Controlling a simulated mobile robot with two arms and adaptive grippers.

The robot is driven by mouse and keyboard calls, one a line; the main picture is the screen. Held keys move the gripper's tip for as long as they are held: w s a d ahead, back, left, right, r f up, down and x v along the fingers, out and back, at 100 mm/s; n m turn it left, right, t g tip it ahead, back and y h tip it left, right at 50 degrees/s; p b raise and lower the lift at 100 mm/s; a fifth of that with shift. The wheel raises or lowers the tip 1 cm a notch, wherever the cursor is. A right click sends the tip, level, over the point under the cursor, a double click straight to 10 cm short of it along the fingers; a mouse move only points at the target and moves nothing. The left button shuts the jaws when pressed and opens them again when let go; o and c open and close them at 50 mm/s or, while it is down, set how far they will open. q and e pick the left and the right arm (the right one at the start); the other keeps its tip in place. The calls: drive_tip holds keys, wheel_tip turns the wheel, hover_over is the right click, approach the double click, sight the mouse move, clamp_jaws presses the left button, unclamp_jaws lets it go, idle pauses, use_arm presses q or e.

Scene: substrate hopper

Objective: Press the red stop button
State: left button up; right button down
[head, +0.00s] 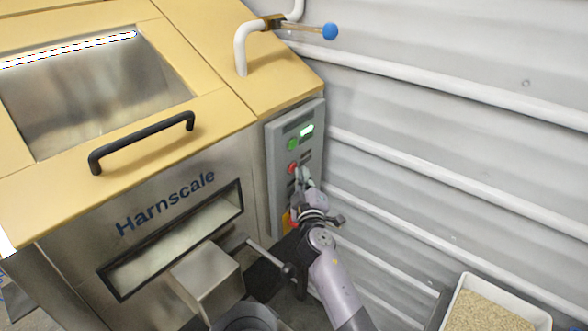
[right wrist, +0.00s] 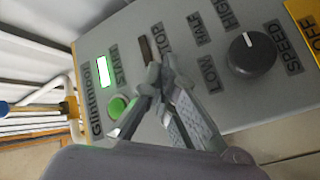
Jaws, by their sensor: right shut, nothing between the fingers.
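The red stop button (head: 292,168) shows on the grey control panel (head: 273,160) at the right of the hopper front, below a green button (head: 292,144). My right gripper (head: 300,173) is at the panel, just right of the red button in the head view; I cannot tell whether it touches. In the right wrist view the right gripper (right wrist: 155,80) is shut and empty, its tips just below the STOP label (right wrist: 160,40). The fingers seem to hide the red button there. The green start button (right wrist: 118,105) is left of the fingertips. My left gripper is not in view.
A black speed knob (right wrist: 252,53) and a yellow OFF plate (right wrist: 303,20) lie right of the fingers. A lever with a black knob (head: 287,270) sticks out from the hopper near my right arm. A ribbed wall (head: 450,140) stands to the right, above a tray of grain (head: 457,296).

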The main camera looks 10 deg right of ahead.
drive_tip(key=shift+w+a+b, duration=0.25)
drive_tip(key=shift+w+b, duration=0.1)
idle(0.5)
idle(0.3)
drive_tip(key=shift+s+d+p, duration=0.35)
drive_tip(key=shift+s+d, duration=0.15)
drive_tip(key=shift+s, duration=0.2)
drive_tip(key=s+d+p, duration=0.1)
drive_tip(key=s, duration=0.1)
drive_tip(key=s+d, duration=0.2)
drive_tip(key=shift+p, duration=0.35)
idle(0.4)
